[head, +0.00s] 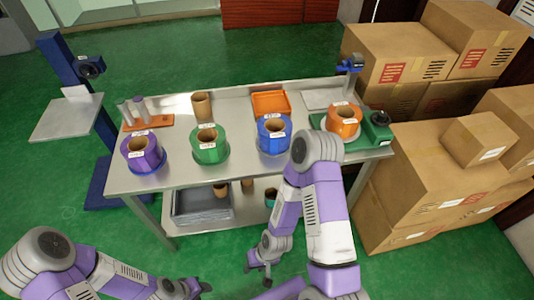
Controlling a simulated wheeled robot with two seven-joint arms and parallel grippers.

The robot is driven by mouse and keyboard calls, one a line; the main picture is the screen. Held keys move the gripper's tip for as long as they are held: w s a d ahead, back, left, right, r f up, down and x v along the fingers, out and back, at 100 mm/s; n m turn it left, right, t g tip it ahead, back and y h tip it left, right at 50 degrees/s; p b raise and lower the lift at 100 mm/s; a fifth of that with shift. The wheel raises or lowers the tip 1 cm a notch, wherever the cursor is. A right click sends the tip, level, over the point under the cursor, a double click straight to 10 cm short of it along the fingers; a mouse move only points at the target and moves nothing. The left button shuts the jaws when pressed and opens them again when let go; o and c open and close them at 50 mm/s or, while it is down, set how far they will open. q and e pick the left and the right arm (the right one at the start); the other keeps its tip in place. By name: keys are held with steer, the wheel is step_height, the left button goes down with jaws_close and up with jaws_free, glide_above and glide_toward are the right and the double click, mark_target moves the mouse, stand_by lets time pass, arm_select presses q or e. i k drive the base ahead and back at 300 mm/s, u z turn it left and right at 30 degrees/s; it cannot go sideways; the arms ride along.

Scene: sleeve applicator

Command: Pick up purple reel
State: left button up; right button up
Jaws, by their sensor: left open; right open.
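The purple reel (141,151) stands upright at the left front corner of the metal table (233,174), with a brown core and a white label. My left gripper (199,289) is at the bottom of the view, low and in front of the table, well below and apart from the reel. It is open and empty. My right gripper (262,272) hangs low in front of the table, right of the left one. It is open and empty, far from the purple reel.
A green reel (209,146), a blue reel (273,135) and an orange reel (343,122) stand along the table to the right. An orange tray (271,103) and a brown tube (201,105) sit behind. Cardboard boxes (430,175) crowd the right side. A grey crate (202,207) is on the lower shelf.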

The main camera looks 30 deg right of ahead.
mark_target(143, 151)
steer(key=u, duration=0.1)
steer(key=k, duration=0.5)
steer(key=z, duration=0.95)
steer(key=i, duration=0.95)
steer(key=u, duration=0.3)
